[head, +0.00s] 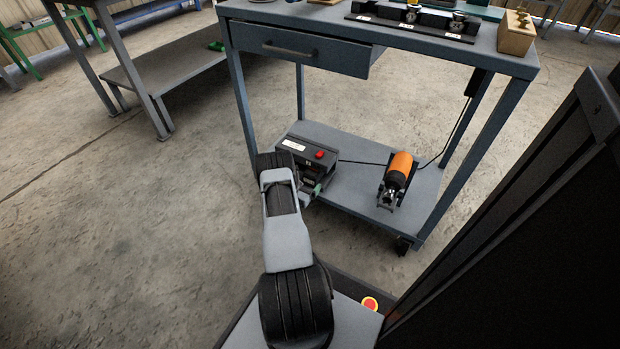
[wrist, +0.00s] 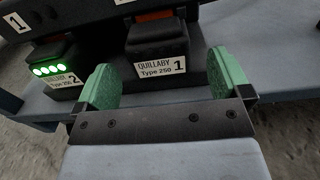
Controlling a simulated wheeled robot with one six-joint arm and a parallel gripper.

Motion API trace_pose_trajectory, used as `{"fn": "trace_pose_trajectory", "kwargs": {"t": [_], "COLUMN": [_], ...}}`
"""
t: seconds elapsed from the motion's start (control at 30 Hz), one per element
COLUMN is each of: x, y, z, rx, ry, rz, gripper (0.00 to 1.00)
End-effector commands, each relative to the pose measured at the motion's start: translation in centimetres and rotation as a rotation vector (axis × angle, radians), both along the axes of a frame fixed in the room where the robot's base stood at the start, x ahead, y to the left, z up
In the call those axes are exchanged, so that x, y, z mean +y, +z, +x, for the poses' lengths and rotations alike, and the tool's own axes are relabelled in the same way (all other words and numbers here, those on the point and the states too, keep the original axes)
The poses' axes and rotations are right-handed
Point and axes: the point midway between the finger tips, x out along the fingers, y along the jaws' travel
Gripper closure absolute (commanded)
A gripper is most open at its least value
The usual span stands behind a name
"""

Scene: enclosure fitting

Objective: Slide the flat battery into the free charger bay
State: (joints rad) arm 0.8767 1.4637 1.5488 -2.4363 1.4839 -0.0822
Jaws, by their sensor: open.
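The charger (head: 302,150) is a dark box with a red button on the cart's lower shelf. In the wrist view, a dark battery labelled 2 (wrist: 60,85) is at the left with several green lights lit. A dark battery labelled 1 (wrist: 158,50) is ahead of my gripper, with an orange part above its label and no lights visible. My gripper (wrist: 165,84) is open, its green fingers apart and nothing seen held between them. In the head view my gripper (head: 318,190) is at the charger's front, partly hidden by my arm. Bay interiors are hidden.
An orange and black power tool (head: 399,170) lies on the lower shelf (head: 350,205), right of the charger. The cart's legs and drawer (head: 300,48) frame the shelf. A dark cabinet (head: 520,220) stands at the right. Open floor (head: 120,230) lies at the left.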

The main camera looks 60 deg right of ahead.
Motion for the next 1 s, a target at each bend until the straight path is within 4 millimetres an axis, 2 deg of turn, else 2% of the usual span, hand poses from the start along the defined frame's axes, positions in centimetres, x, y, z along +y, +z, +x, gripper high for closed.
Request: {"fn": "trace_pose_trajectory", "kwargs": {"t": [0.03,0.2,0.5,0.67,0.87,0.97,1.0], "x": [1.2,4.7,9.1,10.0,10.2,10.1,9.9], "y": [0.3,0.3,0.1,0.0,0.0,1.2,2.5], "z": [0.1,0.1,0.1,0.1,0.1,0.4,0.7], "rx": [0.004,0.003,0.002,0.001,-0.001,-0.009,-0.018], "ry": [0.005,0.005,0.003,0.001,0.000,-0.012,-0.025], "rz": [0.003,0.001,0.000,-0.001,-0.003,-0.005,-0.008], "gripper": [0.04,0.04,0.04,0.04,0.04,0.04,0.04]}}
